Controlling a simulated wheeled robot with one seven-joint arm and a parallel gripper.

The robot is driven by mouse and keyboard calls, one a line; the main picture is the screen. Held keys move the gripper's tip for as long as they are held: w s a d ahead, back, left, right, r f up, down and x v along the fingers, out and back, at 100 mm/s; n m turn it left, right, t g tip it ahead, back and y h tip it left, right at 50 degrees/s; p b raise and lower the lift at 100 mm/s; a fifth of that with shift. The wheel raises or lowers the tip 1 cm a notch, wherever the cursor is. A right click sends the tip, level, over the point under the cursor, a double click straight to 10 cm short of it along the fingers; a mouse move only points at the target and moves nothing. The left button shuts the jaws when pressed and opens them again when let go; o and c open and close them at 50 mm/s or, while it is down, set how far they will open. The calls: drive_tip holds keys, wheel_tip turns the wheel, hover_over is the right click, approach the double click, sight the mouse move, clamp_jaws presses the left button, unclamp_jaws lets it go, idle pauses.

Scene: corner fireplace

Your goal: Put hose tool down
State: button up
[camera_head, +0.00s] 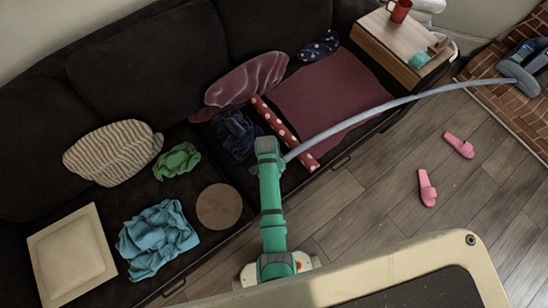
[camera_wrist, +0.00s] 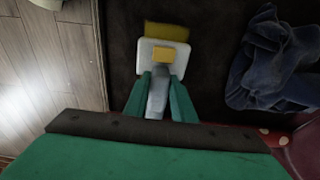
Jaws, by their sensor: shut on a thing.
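The hose tool (camera_wrist: 147,62) shows in the wrist view as a white head with yellow parts and a grey neck. My gripper (camera_wrist: 157,88) is shut on the grey neck, with a green finger on each side. The tool is over the dark sofa seat (camera_wrist: 215,25); I cannot tell whether it touches the seat. In the head view, my green arm hides the tool and most of my gripper. The grey hose (camera_head: 375,108) arcs from beside my gripper to the blue-grey vacuum (camera_head: 525,66) at the far right.
A dark blue cloth (camera_wrist: 275,65) lies right of the tool. A polka-dot roll (camera_head: 285,131), maroon mat (camera_head: 325,93), round brown disc (camera_head: 219,206) and teal cloth (camera_head: 157,238) are on the sofa. Pink slippers (camera_head: 428,188) lie on the otherwise open wood floor.

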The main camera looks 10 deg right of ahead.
drive_tip(key=o, duration=1)
drive_tip(key=shift+f, duration=0.1)
drive_tip(key=shift+c, duration=0.2)
